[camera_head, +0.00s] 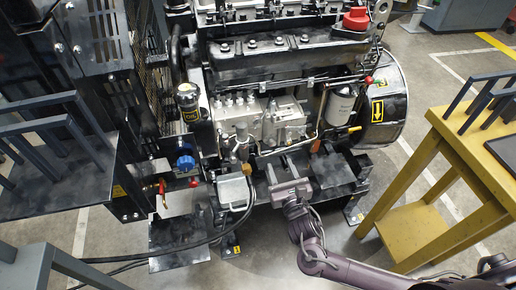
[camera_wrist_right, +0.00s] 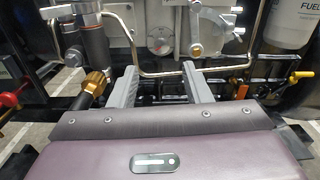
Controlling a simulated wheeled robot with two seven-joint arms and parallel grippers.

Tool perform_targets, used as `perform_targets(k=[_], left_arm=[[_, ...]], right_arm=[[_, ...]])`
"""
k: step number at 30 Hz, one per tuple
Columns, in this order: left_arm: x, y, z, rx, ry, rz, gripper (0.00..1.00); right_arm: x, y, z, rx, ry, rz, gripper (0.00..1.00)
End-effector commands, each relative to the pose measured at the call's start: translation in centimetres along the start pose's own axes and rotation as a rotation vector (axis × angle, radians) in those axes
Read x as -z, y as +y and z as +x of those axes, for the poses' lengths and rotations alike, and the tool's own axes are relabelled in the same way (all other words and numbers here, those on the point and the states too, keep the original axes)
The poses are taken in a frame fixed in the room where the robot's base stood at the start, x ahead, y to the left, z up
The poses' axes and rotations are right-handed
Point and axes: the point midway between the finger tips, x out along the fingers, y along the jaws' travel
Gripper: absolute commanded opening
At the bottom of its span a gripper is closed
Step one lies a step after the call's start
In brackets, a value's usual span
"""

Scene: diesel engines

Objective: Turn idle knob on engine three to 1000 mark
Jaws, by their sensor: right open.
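The diesel engine (camera_head: 270,80) stands in front of me, with a silver pump housing (camera_head: 290,120) low on its near side. The right wrist view shows a round dial plate (camera_wrist_right: 159,38) with a small red mark on this housing. A silver lever-like knob (camera_wrist_right: 197,48) sits just right of it. I cannot read any 1000 mark or tell for certain which part is the idle knob. My right gripper (camera_head: 283,170) is open and empty, below and in front of the housing. Its two fingers (camera_wrist_right: 158,76) point toward the housing, apart from the dial. My left gripper is not in view.
A bent metal pipe (camera_wrist_right: 150,73) crosses below the dial. A brass fitting (camera_wrist_right: 95,82) is at left and a yellow handle (camera_wrist_right: 305,75) at right. A yellow table (camera_head: 440,150) stands right, a grey-topped dark stand (camera_head: 60,185) left. A white filter (camera_head: 341,103) hangs on the engine.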

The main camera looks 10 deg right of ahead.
Motion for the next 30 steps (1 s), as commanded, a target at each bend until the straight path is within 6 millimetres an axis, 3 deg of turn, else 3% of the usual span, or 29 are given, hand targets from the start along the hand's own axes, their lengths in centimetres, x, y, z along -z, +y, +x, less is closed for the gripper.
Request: perform_targets(k=[15,26,30], left_arm=[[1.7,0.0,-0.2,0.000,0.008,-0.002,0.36],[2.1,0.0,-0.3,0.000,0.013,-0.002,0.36],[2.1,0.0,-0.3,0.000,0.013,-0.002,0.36]], right_arm=[[-0.1,0.0,6.9,0.002,-0.005,-0.011,0.44],[-0.1,0.0,7.7,0.000,-0.002,-0.010,0.44],[-0.1,0.0,7.7,0.001,-0.002,-0.010,0.30]])
